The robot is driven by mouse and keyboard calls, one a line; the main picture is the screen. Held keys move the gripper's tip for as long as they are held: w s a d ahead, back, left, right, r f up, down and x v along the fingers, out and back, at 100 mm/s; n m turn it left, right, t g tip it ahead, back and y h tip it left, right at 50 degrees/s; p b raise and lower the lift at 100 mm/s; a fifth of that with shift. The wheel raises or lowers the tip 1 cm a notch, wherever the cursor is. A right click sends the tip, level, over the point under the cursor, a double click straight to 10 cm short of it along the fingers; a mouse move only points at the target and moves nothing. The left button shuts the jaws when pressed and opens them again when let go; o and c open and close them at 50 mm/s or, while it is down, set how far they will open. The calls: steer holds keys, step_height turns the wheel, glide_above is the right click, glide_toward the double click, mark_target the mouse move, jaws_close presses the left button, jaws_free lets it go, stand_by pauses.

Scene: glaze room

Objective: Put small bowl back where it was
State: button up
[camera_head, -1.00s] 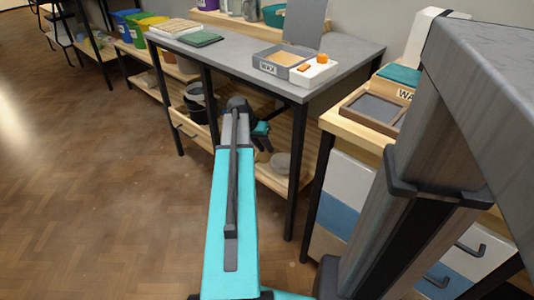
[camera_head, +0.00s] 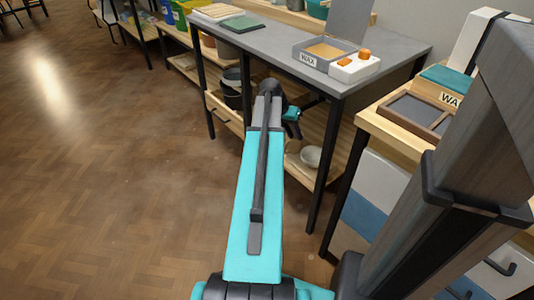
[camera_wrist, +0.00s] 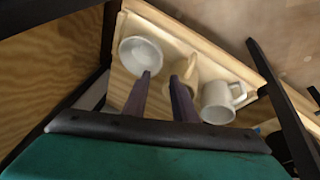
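A pale grey bowl (camera_wrist: 142,55) lies on the wooden lower shelf (camera_wrist: 172,32) in the wrist view, just beyond my left fingertip. A pale bowl (camera_head: 311,156) also shows on the lower shelf under the grey table in the head view. My gripper (camera_wrist: 162,76) reaches over this shelf with its two fingers apart and nothing seen between them. In the head view my arm hides most of it. I cannot tell whether either finger touches anything. Which vessel is the task's small bowl is not certain.
A tan vessel (camera_wrist: 193,67) sits partly behind my right finger, with a pale mug (camera_wrist: 219,101) to its right. Dark table legs (camera_head: 327,165) flank the shelf. The floor at left is clear.

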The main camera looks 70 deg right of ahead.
steer(key=w+a+f+n+t+y, duration=0.1)
steer(key=w+a+f+n, duration=0.4)
steer(key=w+a+f, duration=1.05)
steer(key=w+a+f+n+y, duration=0.1)
steer(key=w+a+f+n, duration=0.1)
steer(key=w+a+f, duration=0.45)
steer(key=w+a+f+n, duration=0.1)
steer(key=w+a+n, duration=0.2)
steer(key=a, duration=0.7)
steer(key=a+f+n+y, duration=0.1)
steer(key=a+f+n, duration=0.3)
steer(key=a, duration=0.7)
steer(key=a+f+n, duration=0.1)
steer(key=a+f, duration=0.5)
steer(key=a, duration=0.4)
steer(key=s+a+f+n+g, duration=0.1)
steer(key=s+a+f+n, duration=0.1)
steer(key=s+a, duration=0.4)
steer(key=s+a+f+n+g, duration=0.1)
steer(key=s+a+f+n, duration=0.2)
steer(key=s+a, duration=0.3)
steer(key=a, duration=0.4)
steer(key=shift+a+f, duration=0.2)
steer(key=shift+a, duration=0.1)
steer(key=shift+r, duration=0.15)
